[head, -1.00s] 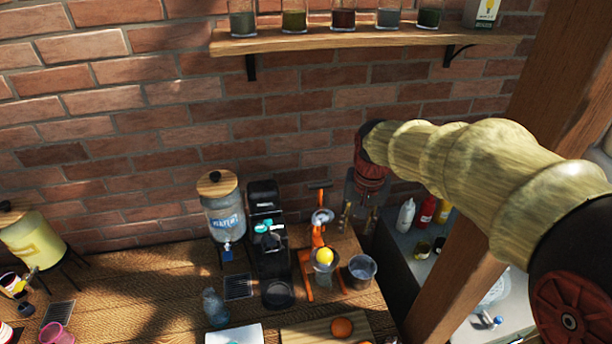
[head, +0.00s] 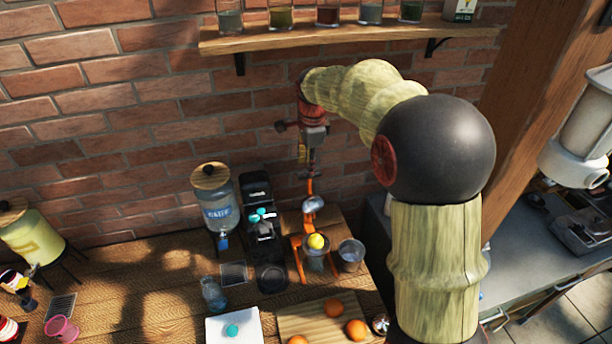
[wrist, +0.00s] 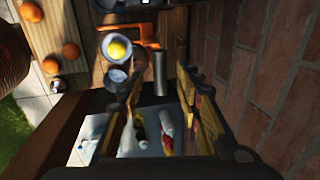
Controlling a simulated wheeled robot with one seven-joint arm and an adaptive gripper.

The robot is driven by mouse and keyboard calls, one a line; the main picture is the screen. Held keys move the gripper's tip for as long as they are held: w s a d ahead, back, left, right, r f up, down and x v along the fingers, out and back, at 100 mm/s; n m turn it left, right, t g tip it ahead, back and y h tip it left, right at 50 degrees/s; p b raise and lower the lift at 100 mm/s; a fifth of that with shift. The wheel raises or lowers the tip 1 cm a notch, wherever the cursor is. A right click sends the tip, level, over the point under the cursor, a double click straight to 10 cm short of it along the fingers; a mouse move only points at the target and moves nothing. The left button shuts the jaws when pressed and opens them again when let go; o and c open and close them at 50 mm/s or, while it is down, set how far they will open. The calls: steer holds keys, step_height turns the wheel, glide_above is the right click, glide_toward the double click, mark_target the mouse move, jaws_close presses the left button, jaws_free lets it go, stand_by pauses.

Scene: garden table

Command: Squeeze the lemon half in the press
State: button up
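The orange lemon press (head: 298,262) stands on the wooden table with its lever raised. The yellow lemon half (head: 316,242) sits in its cup, and it also shows in the wrist view (wrist: 118,50). The lever's dark grip (wrist: 160,72) shows end-on in the wrist view. My gripper (head: 306,155) points down above the press at the raised lever. In the wrist view its fingers (wrist: 160,88) stand apart on either side of the grip's line, with no visible contact. How deep the grip lies between them I cannot tell.
A metal cup (head: 351,255) stands right of the press. A black coffee machine (head: 261,220) and a water dispenser (head: 215,205) stand left. Several oranges lie on and around a cutting board (head: 305,318) in front. The brick wall (head: 150,130) is close behind.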

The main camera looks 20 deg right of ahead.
steer(key=shift+w+f+p, duration=0.1)
steer(key=shift+w+f, duration=0.1)
steer(key=shift+f, duration=0.85)
steer(key=shift+w+f+p, duration=0.1)
steer(key=shift+w+f, duration=0.1)
steer(key=shift+f, duration=0.8)
steer(key=shift+w+f+p, duration=0.1)
steer(key=shift+w+f, duration=0.1)
steer(key=shift+f, duration=0.85)
steer(key=shift+c, duration=1.1)
steer(key=c, duration=0.6)
steer(key=shift+r, duration=0.1)
jaws_close()
steer(key=shift+w, duration=0.1)
